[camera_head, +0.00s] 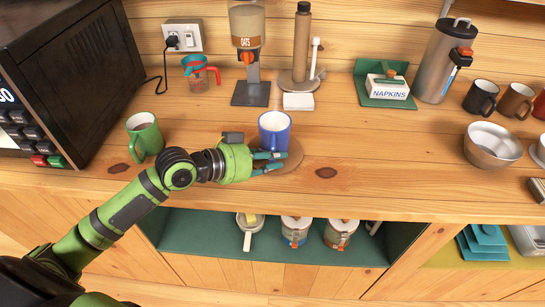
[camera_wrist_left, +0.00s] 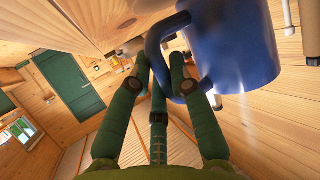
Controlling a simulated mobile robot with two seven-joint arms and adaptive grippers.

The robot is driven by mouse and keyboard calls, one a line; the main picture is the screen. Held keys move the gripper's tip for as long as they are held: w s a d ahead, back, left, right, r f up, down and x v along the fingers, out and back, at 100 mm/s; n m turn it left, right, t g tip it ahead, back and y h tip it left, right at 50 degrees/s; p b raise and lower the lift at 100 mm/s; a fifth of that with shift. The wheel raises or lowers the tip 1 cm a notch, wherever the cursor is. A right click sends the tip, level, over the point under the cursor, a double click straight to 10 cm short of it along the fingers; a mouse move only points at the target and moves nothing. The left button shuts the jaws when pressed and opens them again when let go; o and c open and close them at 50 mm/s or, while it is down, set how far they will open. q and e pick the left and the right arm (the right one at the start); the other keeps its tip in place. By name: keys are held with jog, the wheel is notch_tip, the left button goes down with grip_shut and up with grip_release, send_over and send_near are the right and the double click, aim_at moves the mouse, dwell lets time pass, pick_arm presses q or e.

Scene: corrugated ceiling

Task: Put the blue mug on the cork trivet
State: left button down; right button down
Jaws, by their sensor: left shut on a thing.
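The blue mug (camera_head: 275,132) is upright over the back part of the round cork trivet (camera_head: 294,157) near the counter's front. Whether its base touches the trivet or is a little above it, I cannot tell. My left gripper (camera_head: 270,162) reaches in from the left, in front of the mug and above the trivet, hiding part of both. In the left wrist view, the fingers (camera_wrist_left: 166,85) are shut on the handle of the blue mug (camera_wrist_left: 235,45). My right gripper is not in view.
A green mug (camera_head: 145,136) stands left of my gripper, near the dark microwave (camera_head: 75,60). The oats dispenser (camera_head: 250,85) and paper-towel stand (camera_head: 301,50) are behind. The napkin box (camera_head: 387,87) and metal bowl (camera_head: 492,146) are to the right. Counter right of the trivet is clear.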

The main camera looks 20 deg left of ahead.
pick_arm(q)
jog(key=shift+f, duration=0.1)
jog(key=c, duration=1.6)
grip_release()
jog(key=shift+f, duration=0.25)
jog(key=o, duration=0.5)
jog(key=shift+c, duration=0.2)
jog(key=shift+r, duration=0.2)
jog(key=shift+s+a, duration=0.15)
jog(key=shift+s, duration=0.05)
jog(key=b+v, duration=0.2)
jog(key=v, duration=0.9)
jog(key=shift+s+r, duration=0.15)
jog(key=shift+r, duration=0.05)
